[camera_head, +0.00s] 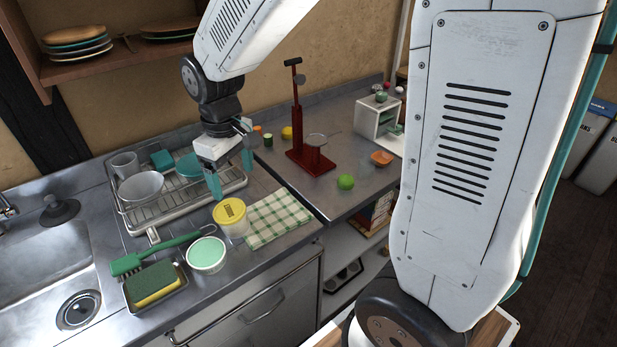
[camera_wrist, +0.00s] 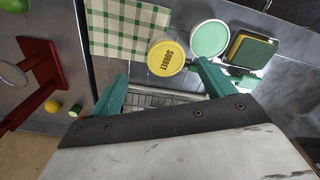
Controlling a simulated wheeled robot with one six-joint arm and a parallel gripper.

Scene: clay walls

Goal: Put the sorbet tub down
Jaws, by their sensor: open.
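The sorbet tub (camera_head: 230,216) has a yellow lid with dark lettering and a pale body. It stands upright on the steel counter, between the checked cloth and a tub with a mint-green lid (camera_head: 206,254). In the wrist view its lid (camera_wrist: 166,58) reads SORBET and lies just beyond my fingertips. My gripper (camera_head: 230,172) has teal fingers spread wide with nothing between them. It is above and behind the tub, near the dish rack. In the wrist view my gripper (camera_wrist: 162,76) shows the same open gap, with one finger close to the mint-lidded tub.
The dish rack (camera_head: 150,222) holds a bowl, a mug and teal dishes. The green-checked cloth (camera_head: 279,217) lies right of the tub. A brush (camera_head: 160,252), a sponge in a tray (camera_head: 153,284) and the sink (camera_head: 45,275) are left. A red stand (camera_head: 310,160) is right.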

